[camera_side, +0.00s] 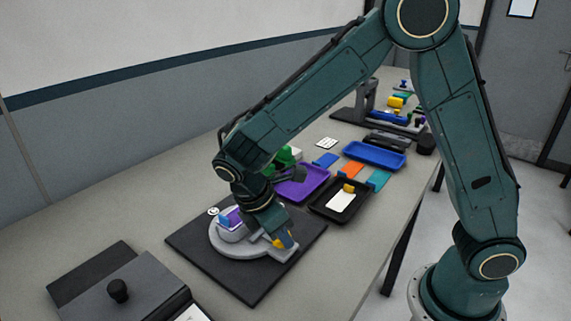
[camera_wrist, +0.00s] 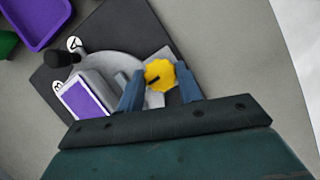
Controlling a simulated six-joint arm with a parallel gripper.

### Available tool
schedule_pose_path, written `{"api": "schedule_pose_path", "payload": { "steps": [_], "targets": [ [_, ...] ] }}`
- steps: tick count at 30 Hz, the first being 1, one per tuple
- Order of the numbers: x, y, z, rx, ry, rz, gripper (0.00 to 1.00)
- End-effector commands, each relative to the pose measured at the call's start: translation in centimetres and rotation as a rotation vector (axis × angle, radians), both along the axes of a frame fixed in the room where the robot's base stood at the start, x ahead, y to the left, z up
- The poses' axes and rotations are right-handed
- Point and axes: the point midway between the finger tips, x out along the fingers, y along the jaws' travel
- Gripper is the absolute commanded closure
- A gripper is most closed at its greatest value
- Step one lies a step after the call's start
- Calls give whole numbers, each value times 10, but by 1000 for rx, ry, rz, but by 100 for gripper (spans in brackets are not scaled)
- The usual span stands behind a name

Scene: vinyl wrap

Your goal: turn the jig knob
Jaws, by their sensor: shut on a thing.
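The jig (camera_side: 229,241) is a light grey rounded body on a dark square mat (camera_side: 190,241). Its yellow lobed knob (camera_wrist: 160,74) has a dark pointer line and sits at one end of the jig. My gripper (camera_wrist: 160,88) has its blue-grey fingers on either side of the knob and is shut on it. In the side view, the knob (camera_side: 279,243) is partly hidden by my gripper (camera_side: 284,238). A purple and white block (camera_wrist: 86,97) sits on the jig beside the fingers; it also shows in the side view (camera_side: 231,217).
A dark grey box with a black knob (camera_side: 118,291) stands at the front left. A purple tray (camera_side: 302,183), a black tray (camera_side: 325,207) with a white card, and a blue tray (camera_side: 375,155) lie behind. The table's right edge is close to the mat.

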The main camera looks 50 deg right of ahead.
Motion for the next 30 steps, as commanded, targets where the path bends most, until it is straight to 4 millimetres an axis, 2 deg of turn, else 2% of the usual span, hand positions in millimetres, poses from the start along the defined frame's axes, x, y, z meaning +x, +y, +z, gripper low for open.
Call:
{"api": "schedule_pose_path", "payload": {
  "steps": [1,2,5,20,26,30],
  "targets": [
    [1,1,1,3,-3,4,88],
    [1,1,1,3,-3,4,63],
    [1,1,0,3,-2,3,44],
    [2,3,6,1,-2,1,43],
    [5,10,25,3,-4,1,43],
    [8,18,44,3,-5,2,43]
  ]
}}
